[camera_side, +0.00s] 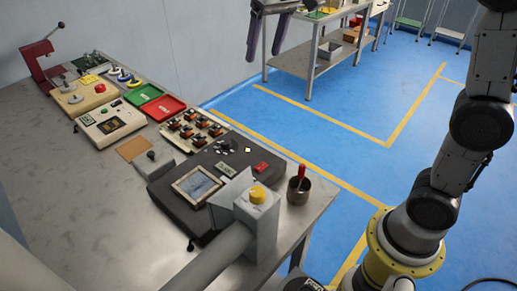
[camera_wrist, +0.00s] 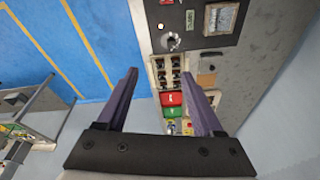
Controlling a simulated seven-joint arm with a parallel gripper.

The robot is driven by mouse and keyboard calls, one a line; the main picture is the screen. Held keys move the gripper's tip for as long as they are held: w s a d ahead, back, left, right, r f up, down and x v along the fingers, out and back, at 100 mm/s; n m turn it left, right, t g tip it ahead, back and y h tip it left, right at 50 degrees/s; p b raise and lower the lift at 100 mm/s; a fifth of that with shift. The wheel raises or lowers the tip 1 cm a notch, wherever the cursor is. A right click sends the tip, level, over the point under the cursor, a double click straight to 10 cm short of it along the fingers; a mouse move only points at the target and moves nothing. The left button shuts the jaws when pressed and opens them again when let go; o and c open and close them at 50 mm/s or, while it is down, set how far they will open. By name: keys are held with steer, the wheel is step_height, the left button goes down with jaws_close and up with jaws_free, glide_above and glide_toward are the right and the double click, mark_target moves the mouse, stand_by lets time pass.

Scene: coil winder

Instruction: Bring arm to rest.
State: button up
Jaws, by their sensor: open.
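My gripper (camera_side: 268,36) hangs at the top of the side view, high above the floor and beyond the workbench. Its two purple fingers are apart with nothing between them. In the wrist view my gripper (camera_wrist: 160,90) is open as well, its fingers pointing over the bench edge. The finger tips touch nothing that I can see. My arm rises at the right of the side view; its link to the gripper runs out of the picture at the top.
A shelf table (camera_side: 300,62) stands behind. The blue floor between is clear.

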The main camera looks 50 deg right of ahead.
steer(key=s+d+r+t, duration=0.1)
steer(key=s, duration=1)
steer(key=s+f+n+t, duration=0.1)
steer(key=s+f+n, duration=0.1)
steer(key=s+f, duration=0.9)
steer(key=shift+s+d+f+n+t, duration=0.3)
steer(key=shift+s+d+f, duration=0.1)
steer(key=shift+s, duration=0.55)
